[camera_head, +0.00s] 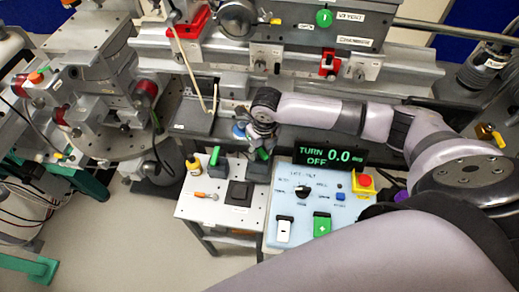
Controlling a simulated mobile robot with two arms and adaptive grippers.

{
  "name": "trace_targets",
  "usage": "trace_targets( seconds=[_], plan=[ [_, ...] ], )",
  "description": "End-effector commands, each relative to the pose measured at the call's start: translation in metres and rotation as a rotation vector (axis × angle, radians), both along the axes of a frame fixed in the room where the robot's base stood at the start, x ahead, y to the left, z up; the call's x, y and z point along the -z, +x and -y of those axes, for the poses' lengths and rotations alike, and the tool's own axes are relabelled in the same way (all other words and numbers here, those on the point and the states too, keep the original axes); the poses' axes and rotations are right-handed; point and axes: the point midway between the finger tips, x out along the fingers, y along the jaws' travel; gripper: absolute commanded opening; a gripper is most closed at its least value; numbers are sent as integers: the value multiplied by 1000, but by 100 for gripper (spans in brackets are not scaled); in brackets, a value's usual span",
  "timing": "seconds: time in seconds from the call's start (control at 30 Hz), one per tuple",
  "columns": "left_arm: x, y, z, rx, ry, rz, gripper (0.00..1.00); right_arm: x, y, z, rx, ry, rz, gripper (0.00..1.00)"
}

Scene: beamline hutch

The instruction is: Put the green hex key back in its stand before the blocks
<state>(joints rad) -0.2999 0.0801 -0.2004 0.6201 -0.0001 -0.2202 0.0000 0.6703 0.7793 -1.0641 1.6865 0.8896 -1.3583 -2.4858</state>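My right gripper (259,148) hangs pointing down over the back right part of a small white-topped table (212,213). It is small and partly hidden by its own wrist, so I cannot tell whether its fingers are open or shut. A green piece shows right at its fingers, above or against a dark block (258,172); whether it is held is unclear. Another upright green piece (215,156) stands at a dark block further left on the table. I cannot tell for sure which green piece is the hex key. My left gripper is not in view.
A yellow bottle-like item (193,163), an orange-handled tool (205,195) and a black square pad (240,191) are on the table. A control panel (285,208) with a "TURN OFF 0.0" display (330,155) stands to the right. Beamline equipment (300,60) fills the back.

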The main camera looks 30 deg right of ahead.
Motion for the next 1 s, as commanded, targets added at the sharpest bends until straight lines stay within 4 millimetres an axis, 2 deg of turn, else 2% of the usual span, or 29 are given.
trace_targets(
  seconds=[0.17,0.4,0.6,0.73,1.0],
  plan=[
    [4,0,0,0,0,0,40,-30,-1,1,-1,1,7,34],
    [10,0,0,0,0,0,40,-82,-7,2,0,2,7,34],
    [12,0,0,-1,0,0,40,-111,-11,3,0,2,5,34],
    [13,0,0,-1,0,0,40,-118,-13,3,1,1,2,34],
    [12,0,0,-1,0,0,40,-120,-13,3,1,1,1,34]
  ],
)
